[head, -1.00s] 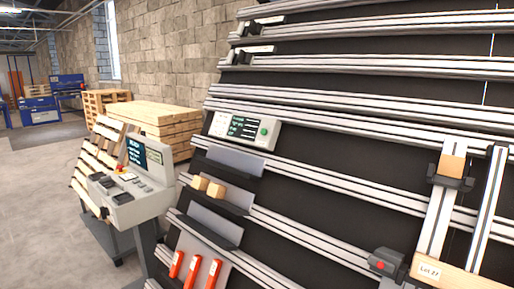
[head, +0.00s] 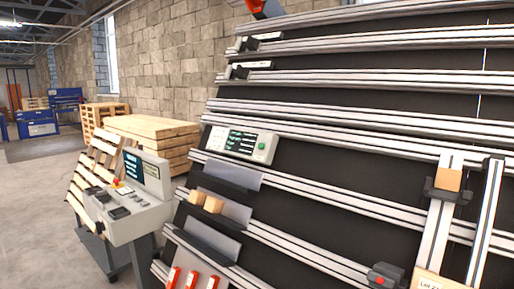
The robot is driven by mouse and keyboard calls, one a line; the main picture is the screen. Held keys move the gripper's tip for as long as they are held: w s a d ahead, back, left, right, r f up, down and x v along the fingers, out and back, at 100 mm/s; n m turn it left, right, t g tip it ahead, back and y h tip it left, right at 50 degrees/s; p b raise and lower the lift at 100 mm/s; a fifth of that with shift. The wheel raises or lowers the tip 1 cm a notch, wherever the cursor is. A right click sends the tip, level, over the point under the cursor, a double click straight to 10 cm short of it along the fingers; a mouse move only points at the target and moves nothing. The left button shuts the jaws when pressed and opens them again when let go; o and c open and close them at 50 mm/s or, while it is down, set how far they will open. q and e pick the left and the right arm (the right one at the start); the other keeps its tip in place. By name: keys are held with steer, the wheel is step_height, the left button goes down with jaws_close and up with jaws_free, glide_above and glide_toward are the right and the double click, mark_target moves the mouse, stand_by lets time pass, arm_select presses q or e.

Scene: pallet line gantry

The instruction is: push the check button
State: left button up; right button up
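A grey control box (head: 241,143) with a small lit screen is fixed to the sloping rack, left of the middle of the head view. A round green button (head: 262,146) sits at its right end, unobstructed. I cannot read a label that names it the check button. A separate grey console (head: 135,212) at the left has a screen (head: 141,170) and a red knob (head: 116,183) on yellow. Neither of my grippers shows in the head view.
The black rack carries long metal rails (head: 330,133). Wooden blocks (head: 206,203) rest on a ledge below the box. Red-orange handled items (head: 191,280) stand at the bottom. A red and black part (head: 265,8) shows at the top. Pallets (head: 152,140) are stacked behind.

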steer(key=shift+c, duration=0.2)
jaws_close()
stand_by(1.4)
